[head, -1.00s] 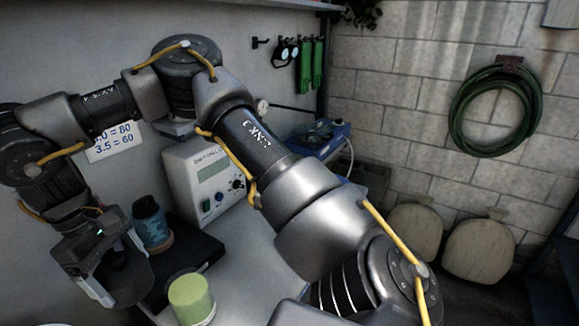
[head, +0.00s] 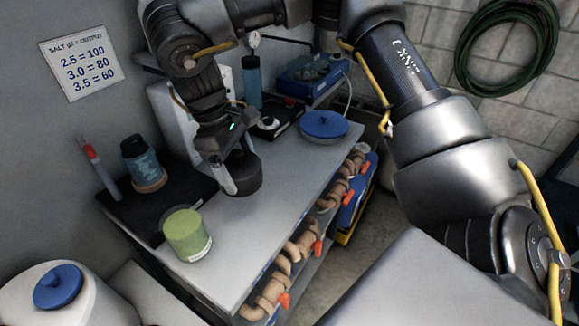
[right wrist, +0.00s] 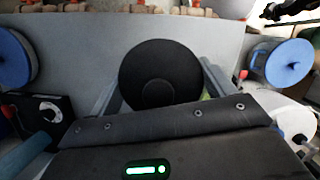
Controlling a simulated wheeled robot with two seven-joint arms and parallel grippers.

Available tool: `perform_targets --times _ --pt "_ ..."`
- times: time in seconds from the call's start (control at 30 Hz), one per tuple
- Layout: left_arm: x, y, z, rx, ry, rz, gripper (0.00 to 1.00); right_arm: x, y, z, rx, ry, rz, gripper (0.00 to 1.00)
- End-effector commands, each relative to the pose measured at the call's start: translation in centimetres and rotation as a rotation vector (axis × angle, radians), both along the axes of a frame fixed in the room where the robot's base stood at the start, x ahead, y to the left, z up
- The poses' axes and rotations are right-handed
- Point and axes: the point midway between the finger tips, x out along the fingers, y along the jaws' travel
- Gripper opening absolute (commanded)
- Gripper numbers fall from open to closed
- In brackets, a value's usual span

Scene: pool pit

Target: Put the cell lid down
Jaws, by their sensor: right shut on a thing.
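The cell lid (head: 245,176) is a dark, round, thick disc. My right gripper (head: 236,172) is shut on it over the grey bench (head: 224,262), right of the green cylinder. I cannot tell whether the lid touches the bench top. In the right wrist view the lid (right wrist: 160,75) shows face-on between the two fingers of the gripper (right wrist: 160,92), with the bench behind it. My left gripper is not in view.
A green cylinder (head: 187,236) stands on the bench, near a black mat (head: 174,207) with a blue-wrapped bottle (head: 143,166). A blue-lidded dish (head: 324,124) is at the bench's far right. A white tub (head: 88,308) is lower left. Bench between is clear.

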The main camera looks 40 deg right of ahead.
Motion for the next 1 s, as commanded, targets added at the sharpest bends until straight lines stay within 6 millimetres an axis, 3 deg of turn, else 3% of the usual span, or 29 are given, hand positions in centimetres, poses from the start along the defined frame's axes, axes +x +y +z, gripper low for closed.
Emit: perform_targets --times 0.5,0.8,1.0 --pt "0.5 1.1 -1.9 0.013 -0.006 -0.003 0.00 -4.4 -6.0 -1.0 0.002 -0.007 1.718 0.59" --pt "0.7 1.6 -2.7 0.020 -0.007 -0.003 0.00 -6.2 -8.2 -1.4 0.003 -0.011 2.479 0.59" --pt "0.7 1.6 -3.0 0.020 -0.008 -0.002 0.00 -7.1 -9.2 -1.7 0.003 -0.007 2.827 0.59"
